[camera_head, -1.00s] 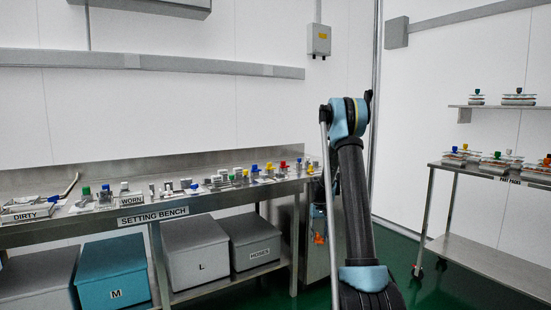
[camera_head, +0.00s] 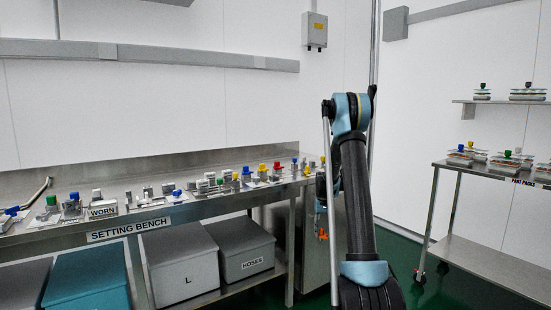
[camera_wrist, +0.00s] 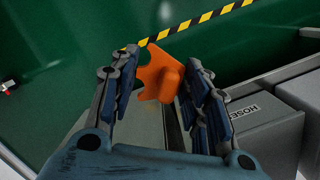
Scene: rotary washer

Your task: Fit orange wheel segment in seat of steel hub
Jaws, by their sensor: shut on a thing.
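In the wrist view my gripper (camera_wrist: 155,88) is shut on an orange wheel segment (camera_wrist: 153,72), a flat toothed piece with a rounded knob, held between the two fingers above the green floor. In the head view the segment shows as a small orange shape (camera_head: 322,234) low beside my arm, past the right end of the bench; my gripper there is mostly hidden by the arm. I cannot pick out the steel hub among the small metal parts on the setting bench (camera_head: 140,226).
Several metal blocks with coloured knobs line the bench. Grey boxes, including the hoses box (camera_head: 248,250), and a teal box (camera_head: 88,280) sit below. A steel cart (camera_head: 480,252) with packs stands at the right, a wall shelf (camera_head: 500,101) above it. Green floor lies between.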

